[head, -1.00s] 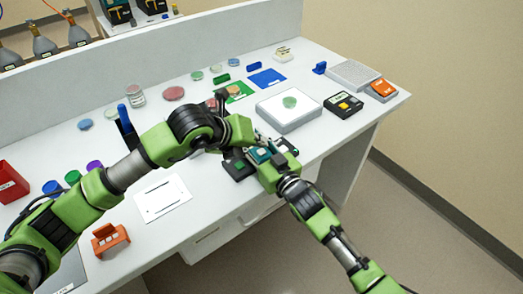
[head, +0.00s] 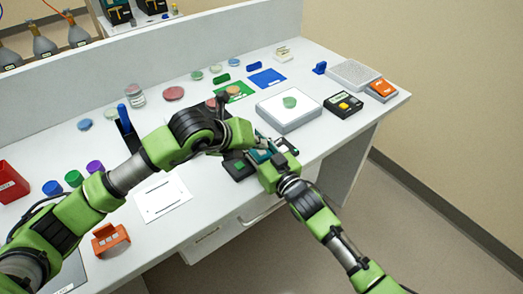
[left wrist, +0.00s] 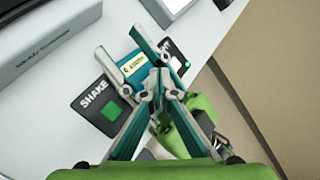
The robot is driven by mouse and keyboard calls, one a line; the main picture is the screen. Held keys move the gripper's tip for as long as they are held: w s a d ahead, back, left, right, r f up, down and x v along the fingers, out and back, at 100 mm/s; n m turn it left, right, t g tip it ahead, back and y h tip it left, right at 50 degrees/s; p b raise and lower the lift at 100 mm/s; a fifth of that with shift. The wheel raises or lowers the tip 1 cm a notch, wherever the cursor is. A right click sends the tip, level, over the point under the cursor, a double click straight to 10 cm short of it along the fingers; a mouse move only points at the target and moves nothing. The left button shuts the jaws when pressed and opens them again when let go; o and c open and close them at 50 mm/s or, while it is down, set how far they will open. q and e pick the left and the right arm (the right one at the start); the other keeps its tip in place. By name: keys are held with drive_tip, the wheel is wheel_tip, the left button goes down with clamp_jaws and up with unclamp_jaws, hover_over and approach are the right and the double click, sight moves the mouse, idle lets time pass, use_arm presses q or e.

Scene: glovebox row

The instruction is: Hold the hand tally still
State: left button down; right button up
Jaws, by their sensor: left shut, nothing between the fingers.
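The hand tally (left wrist: 134,67), a small teal block with a pale and yellow label, shows in the left wrist view above the dark box marked SHAKE. My right gripper (left wrist: 116,39) has one finger on each side of the tally and is shut on it. My left gripper (left wrist: 162,77) is shut and empty, its fingertips close beside the tally; I cannot tell if they touch it. In the head view my left gripper (head: 262,145) meets the right one near the bench's front edge, and the arms hide much of the tally.
The SHAKE box (head: 238,168) with a green button lies just below the grippers. A pale-topped device (head: 289,108) and a black box with a yellow button (head: 343,105) stand to the right. A white card (head: 162,197) and an orange holder (head: 110,239) lie to the left.

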sight(259, 153)
use_arm(q)
drive_tip(key=shift+f, duration=0.45)
idle(0.6)
idle(0.4)
drive_tip(key=shift+r, duration=0.85)
drive_tip(key=shift+r, duration=2.5)
use_arm(e)
drive_tip(key=o, duration=1.2)
